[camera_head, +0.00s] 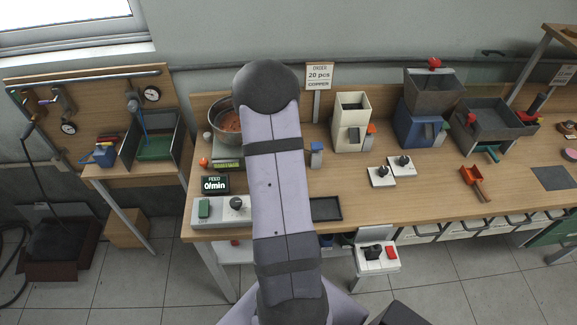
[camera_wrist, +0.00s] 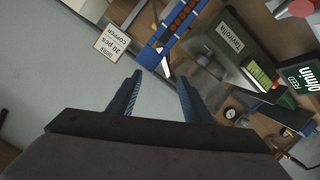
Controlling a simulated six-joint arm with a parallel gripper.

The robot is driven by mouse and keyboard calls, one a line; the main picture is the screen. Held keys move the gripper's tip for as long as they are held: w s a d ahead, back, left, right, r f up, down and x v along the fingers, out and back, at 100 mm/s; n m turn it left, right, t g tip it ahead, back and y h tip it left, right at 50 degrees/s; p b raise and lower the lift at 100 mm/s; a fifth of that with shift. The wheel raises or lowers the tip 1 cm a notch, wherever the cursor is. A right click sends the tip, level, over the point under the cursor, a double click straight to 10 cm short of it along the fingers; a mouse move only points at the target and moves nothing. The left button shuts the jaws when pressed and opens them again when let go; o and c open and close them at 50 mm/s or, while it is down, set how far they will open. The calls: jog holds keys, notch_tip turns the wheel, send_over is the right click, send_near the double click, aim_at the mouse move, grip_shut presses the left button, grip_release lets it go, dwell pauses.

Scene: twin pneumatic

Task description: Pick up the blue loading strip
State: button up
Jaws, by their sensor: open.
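A blue strip-like piece with a row of dark reddish-brown dots (camera_wrist: 177,25) shows at the top middle of the wrist view, tilted in the picture; it looks like the blue loading strip, though its top end is cut off. My gripper (camera_wrist: 160,77) is open, its two dark blue fingers apart with nothing seen between them. The strip's lower end lies just past the fingertips in the picture; I cannot tell the depth gap.
An order sign (camera_head: 319,75) stands at the back of the bench. A metal bowl with copper-coloured contents (camera_head: 228,122) is left of my arm, above a feed display (camera_head: 215,185). A cream hopper (camera_head: 351,125) and a blue-based machine (camera_head: 416,130) stand to the right.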

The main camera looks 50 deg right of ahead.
jog(key=s+m+t, duration=0.1)
jog(key=s+f+m, duration=0.1)
jog(key=s+m, duration=0.1)
jog(key=s+f+m+t+h+b, duration=0.1)
jog(key=s+m, duration=0.1)
jog(key=shift+s+a+t, duration=0.15)
jog(key=shift+s+t, duration=0.05)
jog(key=shift+t, duration=0.1)
jog(key=shift+w, duration=0.1)
jog(key=shift+b+x, duration=0.45)
jog(key=shift+x, duration=2)
